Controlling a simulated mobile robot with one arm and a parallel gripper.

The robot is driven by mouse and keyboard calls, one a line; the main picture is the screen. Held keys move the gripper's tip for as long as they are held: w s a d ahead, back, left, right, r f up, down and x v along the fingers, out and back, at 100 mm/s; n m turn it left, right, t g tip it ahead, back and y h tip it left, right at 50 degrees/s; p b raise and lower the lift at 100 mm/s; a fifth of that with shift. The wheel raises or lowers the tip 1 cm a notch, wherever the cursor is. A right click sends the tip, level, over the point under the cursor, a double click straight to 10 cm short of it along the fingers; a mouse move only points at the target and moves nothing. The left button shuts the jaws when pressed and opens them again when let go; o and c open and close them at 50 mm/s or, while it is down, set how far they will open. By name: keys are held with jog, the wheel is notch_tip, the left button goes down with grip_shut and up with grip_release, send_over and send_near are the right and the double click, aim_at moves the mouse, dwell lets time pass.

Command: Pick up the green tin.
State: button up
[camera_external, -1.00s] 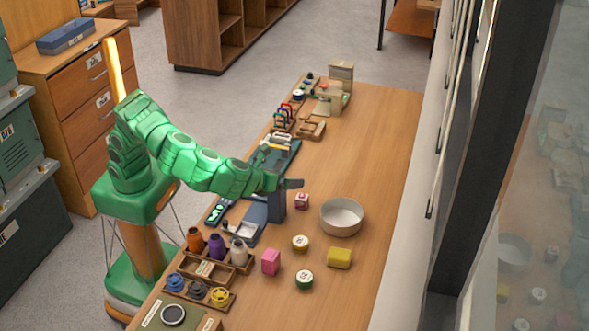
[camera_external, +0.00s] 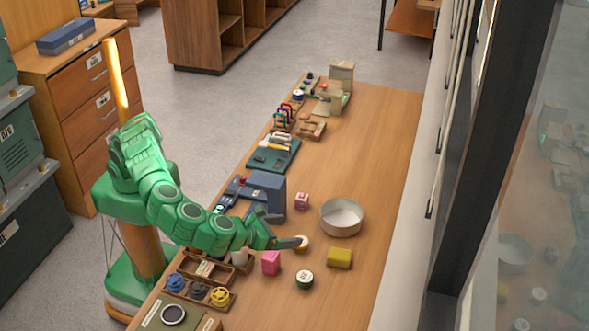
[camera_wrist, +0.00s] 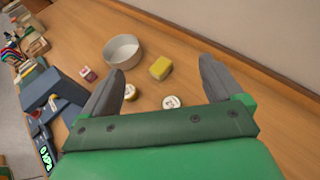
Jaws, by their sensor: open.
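The green tin (camera_external: 304,279) stands on the wooden table, a short round tin with a pale lid and green side. In the wrist view the green tin (camera_wrist: 172,102) lies between the spread fingers, farther off, with its lower part hidden by my gripper body. My gripper (camera_external: 292,240) is open and empty above the table, behind and left of the green tin in the external view. In the wrist view its two grey fingers (camera_wrist: 160,88) are wide apart. A similar yellowish tin (camera_wrist: 130,92) shows beside the left finger; in the external view my finger partly covers it.
A pink block (camera_external: 271,262), a yellow block (camera_external: 339,257), a white bowl (camera_external: 342,232) and a small red-and-white cube (camera_external: 302,200) stand close by. A blue-grey machine (camera_external: 266,191) and a spool tray (camera_external: 190,293) line the left. The table right of the green tin is clear.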

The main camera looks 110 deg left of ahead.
send_near(300, 279)
jog(key=x, duration=0.4)
jog(key=shift+r, duration=0.1)
jog(key=shift+w+a+f, duration=0.2)
jog(key=shift+w+f, duration=0.1)
jog(key=shift+x, duration=3.55)
jog(key=shift+s+a, duration=0.1)
jog(key=shift+s, duration=0.05)
jog(key=c, duration=1)
